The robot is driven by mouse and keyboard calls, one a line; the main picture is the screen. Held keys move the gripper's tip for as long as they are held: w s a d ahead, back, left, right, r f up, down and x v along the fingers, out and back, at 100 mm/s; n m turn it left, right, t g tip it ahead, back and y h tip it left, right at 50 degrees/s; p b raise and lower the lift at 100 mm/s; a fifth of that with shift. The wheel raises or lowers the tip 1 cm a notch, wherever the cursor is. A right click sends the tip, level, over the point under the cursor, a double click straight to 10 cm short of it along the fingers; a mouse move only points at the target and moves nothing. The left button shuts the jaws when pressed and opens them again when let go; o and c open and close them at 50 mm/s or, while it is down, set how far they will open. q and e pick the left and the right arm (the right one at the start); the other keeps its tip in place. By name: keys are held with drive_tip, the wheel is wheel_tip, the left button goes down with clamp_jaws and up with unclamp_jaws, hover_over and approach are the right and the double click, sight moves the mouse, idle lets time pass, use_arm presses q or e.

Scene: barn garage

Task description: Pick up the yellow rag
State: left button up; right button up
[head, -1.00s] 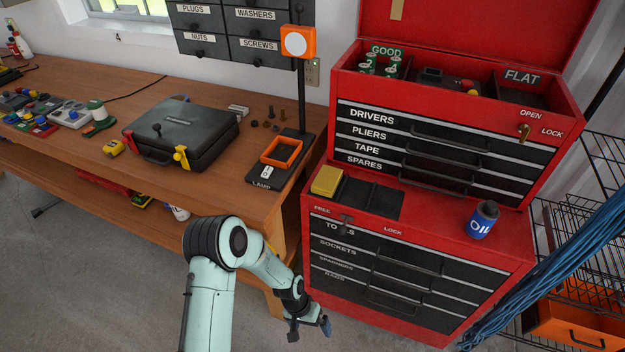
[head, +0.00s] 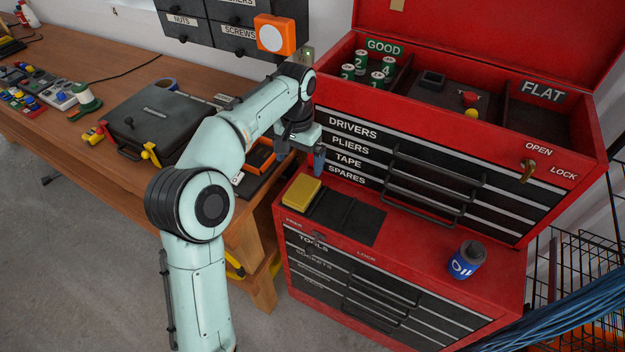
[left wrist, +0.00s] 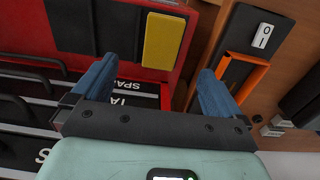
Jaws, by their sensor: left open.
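The yellow rag (head: 302,190) is a folded yellow block lying on the left end of the red lower chest's top, beside a black mat. It also shows in the left wrist view (left wrist: 163,40), ahead of and between the fingers. My left gripper (head: 300,160) is open and empty. It hangs above and behind the rag, by the upper chest's left front edge, apart from the rag. In the left wrist view its two blue fingertips (left wrist: 155,75) are spread wide. My right gripper is not in view.
The red upper chest (head: 487,232) stands behind, with labelled drawers and an open lid. A blue oil can (head: 466,260) stands on the lower chest (head: 410,262). The black mat (head: 347,218) lies right of the rag. The wooden bench (head: 82,128) holds a black case (head: 160,122) and an orange-rimmed tray (left wrist: 246,75).

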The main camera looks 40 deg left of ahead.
use_arm(q)
drive_tip(key=b, duration=0.1)
hover_over(298, 194)
drive_tip(key=f, duration=0.7)
drive_tip(key=shift+s+d, duration=0.3)
drive_tip(key=shift+s, duration=0.05)
drive_tip(key=shift+w+f, duration=0.2)
drive_tip(key=shift+f, duration=0.4)
drive_tip(key=f, duration=0.3)
drive_tip(key=f+b, duration=0.1)
drive_tip(key=shift+w+a+f, duration=0.1)
drive_tip(key=shift+a+f, duration=0.2)
drive_tip(key=shift+f, duration=0.1)
drive_tip(key=c, duration=1.1)
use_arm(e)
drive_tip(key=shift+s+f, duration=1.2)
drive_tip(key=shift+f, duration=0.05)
